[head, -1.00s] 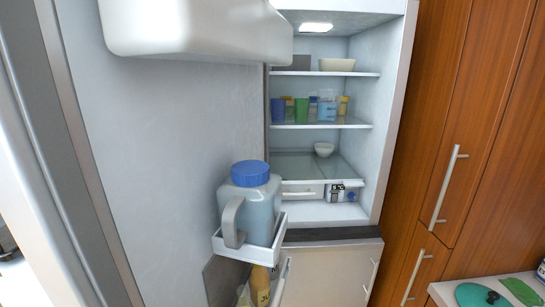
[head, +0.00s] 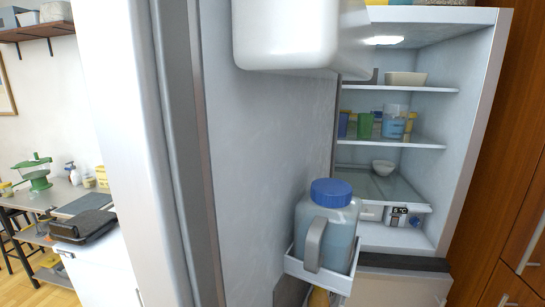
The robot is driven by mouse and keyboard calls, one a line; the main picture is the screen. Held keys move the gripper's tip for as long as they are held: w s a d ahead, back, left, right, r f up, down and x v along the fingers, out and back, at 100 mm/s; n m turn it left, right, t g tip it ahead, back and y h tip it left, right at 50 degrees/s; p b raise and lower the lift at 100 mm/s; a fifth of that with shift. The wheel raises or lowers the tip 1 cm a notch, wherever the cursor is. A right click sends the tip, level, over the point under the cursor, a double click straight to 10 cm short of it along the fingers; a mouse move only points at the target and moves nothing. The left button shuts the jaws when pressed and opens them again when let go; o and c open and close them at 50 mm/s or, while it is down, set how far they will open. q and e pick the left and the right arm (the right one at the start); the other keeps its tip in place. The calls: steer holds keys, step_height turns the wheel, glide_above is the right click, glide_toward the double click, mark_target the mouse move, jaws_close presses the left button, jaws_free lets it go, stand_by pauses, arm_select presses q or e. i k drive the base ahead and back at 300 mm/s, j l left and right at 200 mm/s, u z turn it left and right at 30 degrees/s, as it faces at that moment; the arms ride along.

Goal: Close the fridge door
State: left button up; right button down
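The fridge door (head: 255,150) stands wide open in the head view and fills the middle of the picture, its inner face and edge seal showing. A door shelf (head: 294,268) holds a jug with a blue lid (head: 331,192). A white door bin (head: 285,40) hangs at the top. The open fridge interior (head: 420,165) is at the right, with bowls and cups on its shelves. Neither of my grippers is in view.
Wooden cabinets (head: 510,190) stand right of the fridge. At the left are a counter (head: 60,195) with a green appliance (head: 35,172) and a dark tray (head: 83,226). Some wooden floor (head: 20,288) shows at the lower left.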

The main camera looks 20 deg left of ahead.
mark_target(213, 119)
steer(key=j+z, duration=0.4)
steer(key=j, duration=0.45)
steer(key=k+j+z, duration=0.1)
steer(key=j+z, duration=0.3)
steer(key=j, duration=0.45)
